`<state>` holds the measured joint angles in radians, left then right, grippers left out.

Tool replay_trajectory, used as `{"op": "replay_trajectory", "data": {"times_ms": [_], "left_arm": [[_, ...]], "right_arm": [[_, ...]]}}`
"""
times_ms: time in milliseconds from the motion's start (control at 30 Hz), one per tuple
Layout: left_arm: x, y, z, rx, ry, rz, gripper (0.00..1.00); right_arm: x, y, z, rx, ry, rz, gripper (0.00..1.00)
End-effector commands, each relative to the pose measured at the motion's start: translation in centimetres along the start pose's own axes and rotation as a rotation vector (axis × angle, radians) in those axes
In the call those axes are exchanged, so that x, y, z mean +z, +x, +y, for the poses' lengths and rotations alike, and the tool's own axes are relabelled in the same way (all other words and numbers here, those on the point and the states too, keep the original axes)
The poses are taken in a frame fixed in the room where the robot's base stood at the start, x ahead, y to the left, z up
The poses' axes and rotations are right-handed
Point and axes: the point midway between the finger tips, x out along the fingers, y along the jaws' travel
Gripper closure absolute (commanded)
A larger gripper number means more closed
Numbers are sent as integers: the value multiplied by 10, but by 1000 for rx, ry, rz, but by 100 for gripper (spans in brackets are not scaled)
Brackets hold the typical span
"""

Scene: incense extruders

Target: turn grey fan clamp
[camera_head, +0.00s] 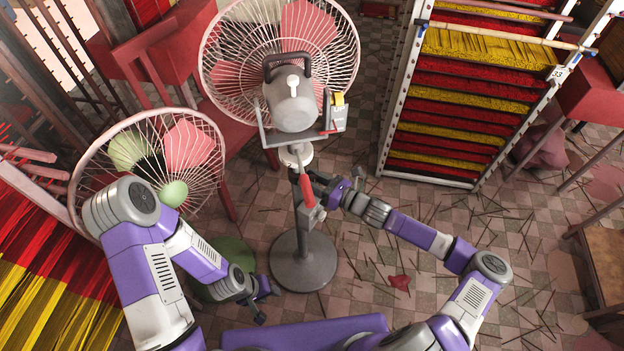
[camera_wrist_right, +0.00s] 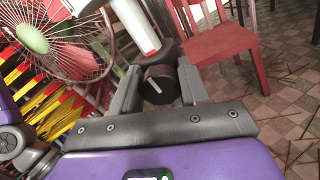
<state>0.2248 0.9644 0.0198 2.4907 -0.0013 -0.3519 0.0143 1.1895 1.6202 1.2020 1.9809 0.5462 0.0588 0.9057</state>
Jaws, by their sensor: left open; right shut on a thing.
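The grey fan (camera_head: 292,100) stands upright in the middle of the head view, on a round grey base (camera_head: 303,262), with a red section on its pole. In the right wrist view, the fan's dark clamp knob (camera_wrist_right: 160,84) sits between the two fingers of my right gripper (camera_wrist_right: 162,90), which is shut on it. A pale mark shows on the knob's face. In the head view my right gripper (camera_head: 322,184) is at the pole just below the fan head, and the clamp is largely hidden there. My left gripper (camera_head: 263,301) is open and empty, low and left of the base.
A second fan (camera_head: 150,165) with a green hub stands left of the grey fan. A rack (camera_head: 390,125) of red and yellow incense stands at the back right. A red chair (camera_wrist_right: 215,48) shows in the wrist view. Loose sticks litter the tiled floor (camera_head: 440,215).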

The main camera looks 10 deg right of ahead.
Motion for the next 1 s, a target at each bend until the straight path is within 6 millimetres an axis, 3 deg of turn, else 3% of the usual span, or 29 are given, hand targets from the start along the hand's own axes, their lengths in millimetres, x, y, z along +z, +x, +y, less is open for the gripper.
{"op": "replay_trajectory", "data": {"times_ms": [467,1000], "left_arm": [[0,-11,4,0,0,0,57],[2,-43,16,0,0,0,57]], "right_arm": [[5,0,1,0,-79,-6,87],[5,0,2,-1,-462,-7,87]]}}
